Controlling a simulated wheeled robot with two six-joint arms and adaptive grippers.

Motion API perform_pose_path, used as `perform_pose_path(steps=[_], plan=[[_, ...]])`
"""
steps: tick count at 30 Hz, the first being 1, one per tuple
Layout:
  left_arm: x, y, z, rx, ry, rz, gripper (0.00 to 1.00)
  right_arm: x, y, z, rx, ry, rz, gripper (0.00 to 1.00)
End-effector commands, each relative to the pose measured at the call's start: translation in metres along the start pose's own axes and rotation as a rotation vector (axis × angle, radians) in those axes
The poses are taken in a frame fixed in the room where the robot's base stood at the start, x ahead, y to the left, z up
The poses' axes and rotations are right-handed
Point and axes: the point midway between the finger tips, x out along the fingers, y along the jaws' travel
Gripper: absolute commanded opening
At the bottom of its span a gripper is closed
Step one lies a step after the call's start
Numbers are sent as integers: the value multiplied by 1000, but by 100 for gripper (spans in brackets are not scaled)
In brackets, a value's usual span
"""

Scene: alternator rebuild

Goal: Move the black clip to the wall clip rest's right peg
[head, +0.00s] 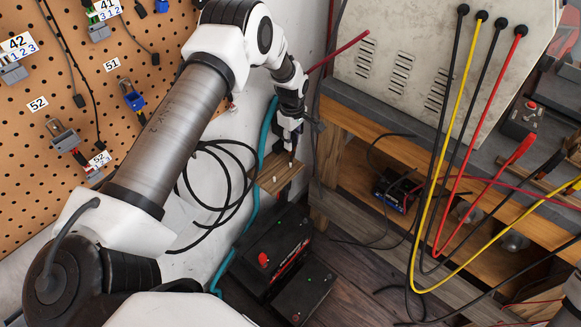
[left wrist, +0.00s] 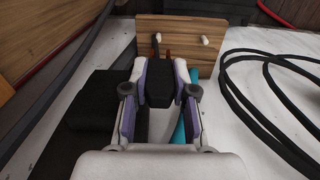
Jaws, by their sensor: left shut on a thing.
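My left gripper (head: 292,137) is shut on the black clip (left wrist: 158,86), which lies between its two fingertips (left wrist: 158,92) in the left wrist view. A dark lead runs up from the clip, in front of the left of two pale pegs. The wooden wall clip rest (left wrist: 180,59) is just beyond the clip. Its other peg (left wrist: 206,40), at the right in that view, is bare. In the head view the rest (head: 272,183) is below the gripper, with the gripper near its right side. I cannot tell whether the clip touches a peg. My right gripper is not in view.
A black battery-like box (head: 270,250) stands below the rest. Black cable coils (head: 222,180) and a teal hose (head: 262,135) lie along the wall to the left. A workbench (head: 385,135) with hanging leads is at the right. A pegboard (head: 130,60) fills the upper left.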

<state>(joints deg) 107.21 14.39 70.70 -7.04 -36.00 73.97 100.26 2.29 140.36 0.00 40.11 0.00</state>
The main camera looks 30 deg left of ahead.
Motion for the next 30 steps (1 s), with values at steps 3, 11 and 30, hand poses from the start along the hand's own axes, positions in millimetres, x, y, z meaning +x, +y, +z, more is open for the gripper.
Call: perform_pose_path(steps=[3,11,30], plan=[[21,3,-10,1,0,-2,10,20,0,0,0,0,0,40],[52,3,-10,0,0,1,10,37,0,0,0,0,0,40],[66,3,-9,0,0,0,10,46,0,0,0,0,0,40]])
